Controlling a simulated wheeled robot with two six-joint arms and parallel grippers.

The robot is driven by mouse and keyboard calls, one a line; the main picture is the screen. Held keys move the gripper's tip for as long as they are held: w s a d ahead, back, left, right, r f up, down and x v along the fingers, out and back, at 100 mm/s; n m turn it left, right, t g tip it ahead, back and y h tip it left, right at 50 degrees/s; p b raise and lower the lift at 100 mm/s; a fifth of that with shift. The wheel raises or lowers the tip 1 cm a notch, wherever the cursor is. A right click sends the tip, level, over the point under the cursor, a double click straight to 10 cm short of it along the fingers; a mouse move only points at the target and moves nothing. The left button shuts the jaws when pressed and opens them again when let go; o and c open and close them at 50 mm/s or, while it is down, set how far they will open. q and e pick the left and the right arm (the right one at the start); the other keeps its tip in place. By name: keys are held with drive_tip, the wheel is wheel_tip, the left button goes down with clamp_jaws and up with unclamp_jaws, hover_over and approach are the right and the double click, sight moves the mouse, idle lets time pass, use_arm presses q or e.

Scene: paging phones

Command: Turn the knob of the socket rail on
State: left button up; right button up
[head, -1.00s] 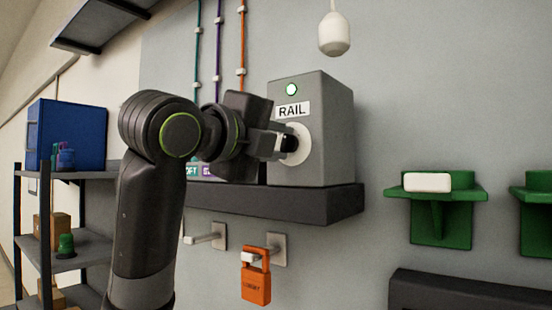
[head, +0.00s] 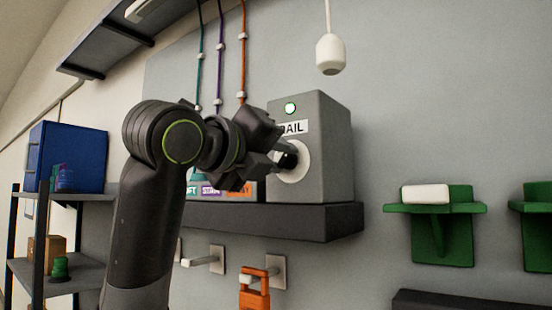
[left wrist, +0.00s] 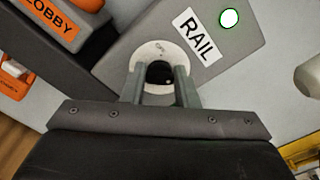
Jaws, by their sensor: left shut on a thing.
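The socket rail is a grey box (head: 326,150) with a "RAIL" label, standing on a dark wall shelf. Its black knob (left wrist: 160,73) sits on a round white plate (head: 293,166). My left gripper (head: 284,157) is at the box's front, and its two fingers (left wrist: 160,82) are on either side of the knob, shut on it. The gripper is rolled, so the box and label look tilted in the left wrist view. A round lamp (head: 290,108) above the label glows white with a green rim. The fingers hide part of the knob. My right gripper is out of view.
Labelled sockets (head: 212,188) with coloured cables stand left of the box, partly behind my arm. A white pendant (head: 332,54) hangs above. Green brackets (head: 440,225) are at right.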

use_arm(q)
drive_tip(key=shift+f, duration=0.15)
drive_tip(key=o, duration=1)
drive_tip(key=b+v, duration=0.5)
drive_tip(key=v, duration=1.2)
drive_tip(key=shift+s+a, duration=0.15)
